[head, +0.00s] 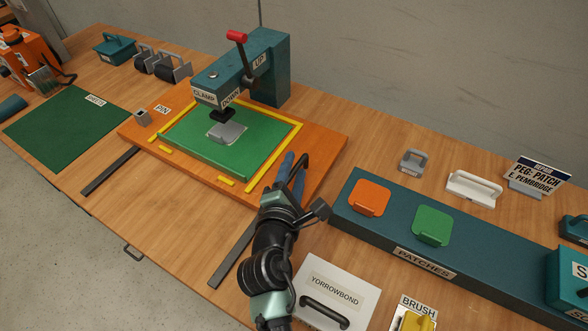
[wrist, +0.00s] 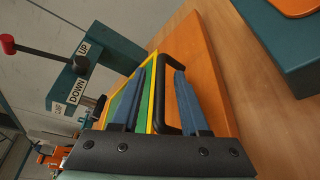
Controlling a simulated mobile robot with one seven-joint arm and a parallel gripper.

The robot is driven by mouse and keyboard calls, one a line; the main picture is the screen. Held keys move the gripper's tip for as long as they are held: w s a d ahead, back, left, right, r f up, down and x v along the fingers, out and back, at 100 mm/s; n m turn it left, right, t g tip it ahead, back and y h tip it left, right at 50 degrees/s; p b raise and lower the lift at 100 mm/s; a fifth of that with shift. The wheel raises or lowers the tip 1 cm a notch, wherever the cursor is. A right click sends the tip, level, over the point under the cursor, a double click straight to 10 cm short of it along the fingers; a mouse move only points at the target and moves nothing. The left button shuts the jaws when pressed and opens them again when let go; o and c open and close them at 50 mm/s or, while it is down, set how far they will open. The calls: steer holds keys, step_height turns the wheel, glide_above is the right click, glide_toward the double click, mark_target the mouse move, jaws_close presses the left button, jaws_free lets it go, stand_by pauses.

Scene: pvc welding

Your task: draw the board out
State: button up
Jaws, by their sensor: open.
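The orange board (head: 325,147) lies on the bench under the teal clamp (head: 268,75), carrying a green sheet (head: 255,136) inside yellow edging. It also shows in the wrist view (wrist: 212,75). A grey piece (head: 227,132) sits on the sheet below the clamp's dark pad; contact between them is unclear. The clamp's red-knobbed lever (head: 237,37) stands raised toward the UP label. My gripper (head: 289,162) is open at the board's right side. In the wrist view, its blue fingers (wrist: 160,70) lie on either side of the black handle (wrist: 162,99), with gaps visible; grip depth is unclear.
Two dark rails (head: 236,250) (head: 109,171) run from the board toward the bench's front edge. A teal patches block (head: 385,240) stands to the right. A white Yorrowbond box (head: 338,280) sits beside my arm. Bare bench lies between the rails.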

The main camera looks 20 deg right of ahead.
steer(key=shift+c, duration=0.2)
jaws_close()
stand_by(1.2)
